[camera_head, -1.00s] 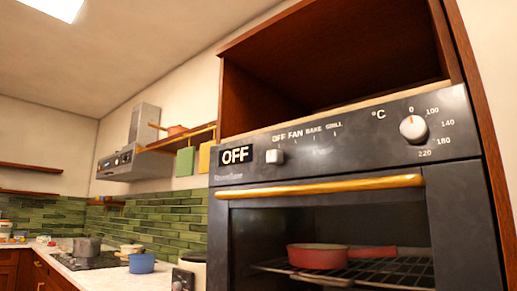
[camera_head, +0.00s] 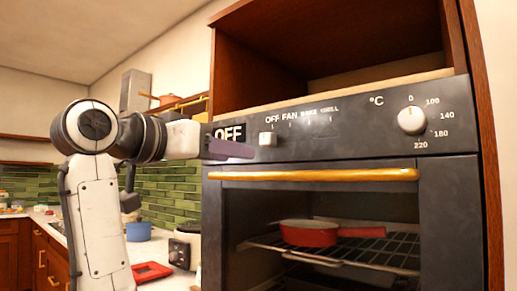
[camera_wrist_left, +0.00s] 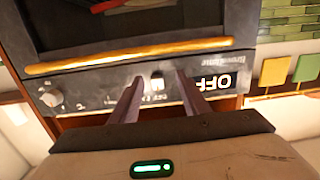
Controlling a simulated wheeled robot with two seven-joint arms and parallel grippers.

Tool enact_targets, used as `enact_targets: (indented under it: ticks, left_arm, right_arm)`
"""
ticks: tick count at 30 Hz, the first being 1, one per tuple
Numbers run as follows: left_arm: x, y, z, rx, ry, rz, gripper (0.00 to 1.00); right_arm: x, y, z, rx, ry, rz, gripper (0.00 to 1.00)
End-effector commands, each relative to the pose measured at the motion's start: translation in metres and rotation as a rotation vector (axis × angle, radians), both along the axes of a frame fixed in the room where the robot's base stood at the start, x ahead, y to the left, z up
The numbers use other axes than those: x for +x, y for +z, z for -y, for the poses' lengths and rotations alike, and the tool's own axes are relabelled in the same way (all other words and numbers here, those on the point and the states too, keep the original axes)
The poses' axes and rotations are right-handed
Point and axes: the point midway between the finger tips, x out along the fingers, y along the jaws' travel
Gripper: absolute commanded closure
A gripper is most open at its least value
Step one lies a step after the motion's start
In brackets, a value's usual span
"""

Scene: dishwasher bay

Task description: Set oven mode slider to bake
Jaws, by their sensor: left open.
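The oven mode slider (camera_head: 267,139) is a small pale knob on the dark oven panel (camera_head: 345,126). It sits under the OFF label, left of FAN, BAKE and GRILL. The display (camera_head: 229,133) reads OFF, partly covered by my gripper in the head view. My left gripper (camera_head: 250,151) is at the panel, just left of the slider in the head view. In the left wrist view its two fingers (camera_wrist_left: 157,80) are spread, with the slider (camera_wrist_left: 157,84) showing in the gap between them. Contact cannot be told. My right gripper is not in view.
A gold handle bar (camera_head: 315,175) runs below the panel. A temperature knob (camera_head: 411,120) is at the panel's right. A red pan (camera_head: 308,233) rests on the rack inside. A counter with a blue pot (camera_head: 138,232) and a red item (camera_head: 151,271) lies left.

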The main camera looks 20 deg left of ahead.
Motion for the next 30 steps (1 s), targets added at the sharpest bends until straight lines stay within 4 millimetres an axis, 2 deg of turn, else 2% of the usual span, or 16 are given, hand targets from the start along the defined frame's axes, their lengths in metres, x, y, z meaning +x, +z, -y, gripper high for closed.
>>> enact_targets:
  ticks: [1,3,7,21,25,30]
  left_arm:
    - [-0.011,0.018,0.001,0.002,-0.01,0.019,0.58]
    - [-0.02,0.032,0.001,0.004,-0.019,0.032,0.58]
    - [-0.021,0.04,0.003,0.006,-0.026,0.038,0.58]
    - [0.053,0.04,0.03,0.006,-0.025,0.037,0.58]
    - [0.065,0.04,0.034,0.006,-0.025,0.039,0.58]
    - [0.07,0.039,0.036,0.007,-0.023,0.041,0.58]
  right_arm:
    - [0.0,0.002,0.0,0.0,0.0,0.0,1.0]
    - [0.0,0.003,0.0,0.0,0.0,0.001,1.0]
    - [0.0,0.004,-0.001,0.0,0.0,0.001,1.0]
    - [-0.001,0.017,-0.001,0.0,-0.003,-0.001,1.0]
    - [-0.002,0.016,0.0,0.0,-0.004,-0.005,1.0]
    - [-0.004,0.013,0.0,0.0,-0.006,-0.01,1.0]
